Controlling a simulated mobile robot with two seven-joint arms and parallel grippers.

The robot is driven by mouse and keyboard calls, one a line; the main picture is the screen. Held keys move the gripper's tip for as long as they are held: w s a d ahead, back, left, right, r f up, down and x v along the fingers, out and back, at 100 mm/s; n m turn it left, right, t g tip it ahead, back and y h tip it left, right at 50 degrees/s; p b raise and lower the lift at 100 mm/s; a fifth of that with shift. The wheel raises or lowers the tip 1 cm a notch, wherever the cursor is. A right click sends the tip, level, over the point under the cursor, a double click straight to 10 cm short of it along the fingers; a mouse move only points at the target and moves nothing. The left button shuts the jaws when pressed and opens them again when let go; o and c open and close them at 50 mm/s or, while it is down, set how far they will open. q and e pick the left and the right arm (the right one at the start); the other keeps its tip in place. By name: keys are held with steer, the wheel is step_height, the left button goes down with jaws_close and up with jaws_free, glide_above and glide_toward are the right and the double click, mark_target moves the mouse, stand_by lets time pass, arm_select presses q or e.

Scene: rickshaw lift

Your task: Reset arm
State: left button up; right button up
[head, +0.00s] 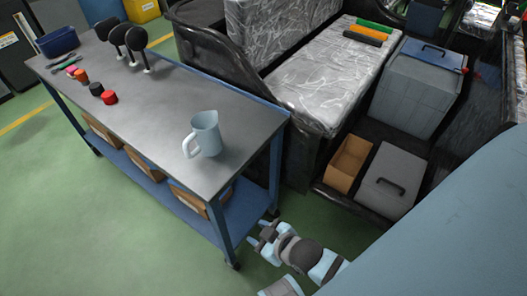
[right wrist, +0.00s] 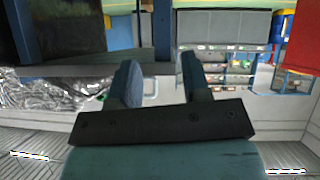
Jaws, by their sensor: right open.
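My right gripper (head: 264,237) is low in the head view, below the front right corner of the workbench and out over the green floor. Its two fingers stand apart with nothing between them. The right wrist view also shows its spread, empty fingers (right wrist: 158,85). My left gripper is not in view.
A grey-topped workbench (head: 150,118) carries a light blue pitcher (head: 207,135), black paddle-shaped items, small coloured pieces and a blue bin (head: 58,42). To its right is a black cart (head: 322,180) with a grey cooler (head: 415,90), a grey lidded box (head: 388,180) and an open cardboard box (head: 348,163).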

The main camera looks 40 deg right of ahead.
steer(key=m, duration=0.1)
steer(key=s+m, duration=0.1)
steer(key=shift+s+f+m+y, duration=0.1)
steer(key=shift+s+m+y, duration=0.1)
steer(key=shift+m+y, duration=0.1)
arm_select(q)
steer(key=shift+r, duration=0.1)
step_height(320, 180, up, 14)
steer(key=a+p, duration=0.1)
steer(key=p, duration=1.5)
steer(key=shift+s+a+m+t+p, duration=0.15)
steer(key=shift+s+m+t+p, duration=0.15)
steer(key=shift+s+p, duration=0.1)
arm_select(e)
step_height(320, 180, up, 14)
steer(key=d, duration=0.1)
steer(key=shift+s+d+f, duration=0.15)
steer(key=shift+s, duration=0.25)
